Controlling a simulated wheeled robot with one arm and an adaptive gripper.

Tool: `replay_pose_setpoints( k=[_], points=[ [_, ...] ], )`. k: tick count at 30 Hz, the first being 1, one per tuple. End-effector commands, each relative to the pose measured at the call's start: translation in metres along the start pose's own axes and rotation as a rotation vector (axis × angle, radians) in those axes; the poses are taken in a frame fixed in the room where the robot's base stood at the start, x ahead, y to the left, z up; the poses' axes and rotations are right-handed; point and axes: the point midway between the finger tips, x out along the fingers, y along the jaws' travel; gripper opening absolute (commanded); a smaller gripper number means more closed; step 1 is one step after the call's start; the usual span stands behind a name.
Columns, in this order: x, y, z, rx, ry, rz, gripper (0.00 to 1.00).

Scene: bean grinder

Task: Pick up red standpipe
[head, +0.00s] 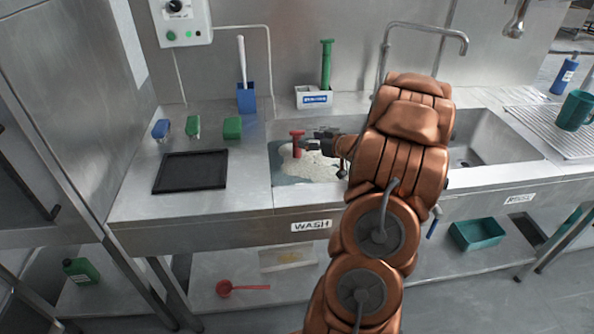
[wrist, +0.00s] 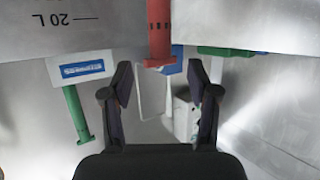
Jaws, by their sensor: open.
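The red standpipe (head: 297,145) stands upright in the left sink basin, its lower end among whitish foam or suds. In the wrist view the red standpipe (wrist: 158,32) comes down from the top edge, ahead of the gap between my fingers. My gripper (head: 316,139) is just right of the standpipe in the head view, low over the basin. In the wrist view my gripper (wrist: 165,80) is open, with nothing between its fingers. The foot of the standpipe is hidden in the foam.
A green pipe-like tool (head: 326,65) stands in a white holder (head: 314,97) behind the basin. A blue holder (head: 246,98) with a white-handled brush, a green block (head: 232,127) and a black tray (head: 190,172) are left. The faucet (head: 425,30) rises behind my arm.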

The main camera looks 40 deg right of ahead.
Motion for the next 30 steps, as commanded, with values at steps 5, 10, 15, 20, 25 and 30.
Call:
replay_pose_setpoints(
  k=[5,10,15,20,25,30],
  points=[
    [0.017,-0.002,0.001,0.003,0.001,-0.005,0.60],
    [0.028,-0.002,0.001,0.001,0.000,-0.004,0.60],
    [0.046,-0.001,0.002,0.001,0.003,-0.004,0.60],
    [0.065,-0.001,0.005,0.000,0.000,-0.003,0.60],
    [0.075,-0.001,0.006,0.000,-0.001,-0.001,0.60],
    [0.076,0.000,0.006,0.001,-0.001,0.000,0.60]
  ],
)
